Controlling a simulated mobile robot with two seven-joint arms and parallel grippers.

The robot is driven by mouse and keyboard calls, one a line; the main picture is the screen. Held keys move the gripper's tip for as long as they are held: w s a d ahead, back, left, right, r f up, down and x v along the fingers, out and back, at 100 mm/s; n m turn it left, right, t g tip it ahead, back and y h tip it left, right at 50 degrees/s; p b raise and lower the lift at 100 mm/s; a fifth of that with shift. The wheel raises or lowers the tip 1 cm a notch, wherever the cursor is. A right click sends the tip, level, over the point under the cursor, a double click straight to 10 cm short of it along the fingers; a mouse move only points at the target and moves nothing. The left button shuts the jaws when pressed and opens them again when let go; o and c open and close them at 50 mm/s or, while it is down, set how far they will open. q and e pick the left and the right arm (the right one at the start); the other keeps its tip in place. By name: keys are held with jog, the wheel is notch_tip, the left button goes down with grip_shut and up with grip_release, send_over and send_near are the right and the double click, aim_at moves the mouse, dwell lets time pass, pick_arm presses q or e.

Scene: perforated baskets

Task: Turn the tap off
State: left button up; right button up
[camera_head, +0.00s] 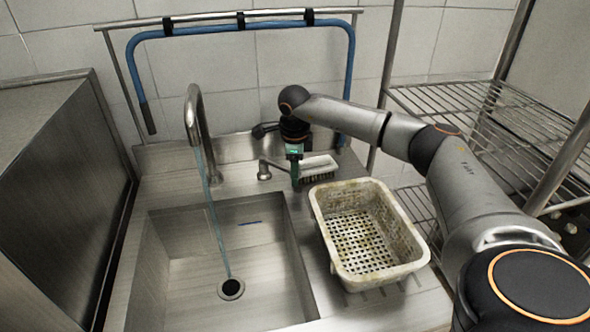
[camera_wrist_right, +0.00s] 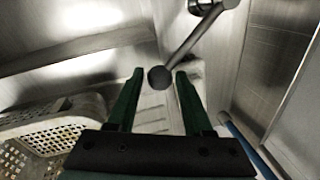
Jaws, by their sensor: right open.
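The metal tap (camera_head: 196,122) rises behind the sink (camera_head: 140,262), and a thin stream of water (camera_head: 215,225) runs from its spout to the drain. The tap's lever (camera_head: 272,163) sticks out from a round base right of the spout. In the right wrist view the dark lever (camera_wrist_right: 189,46) ends in a round knob between the fingertips. My right gripper (camera_head: 295,180) is open, with green fingers either side of that knob; it also shows in the wrist view (camera_wrist_right: 160,74). I cannot tell whether a finger touches it. My left gripper is not in view.
A perforated basket (camera_head: 331,228) stands on the counter right of the sink, just in front of my right gripper. A brush (camera_head: 318,168) lies close behind it. A blue hose (camera_head: 240,27) hangs on a rail at the back. A wire rack (camera_head: 480,105) stands at right.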

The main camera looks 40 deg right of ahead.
jog(key=shift+c, duration=0.3)
grip_shut()
dwell(1.1)
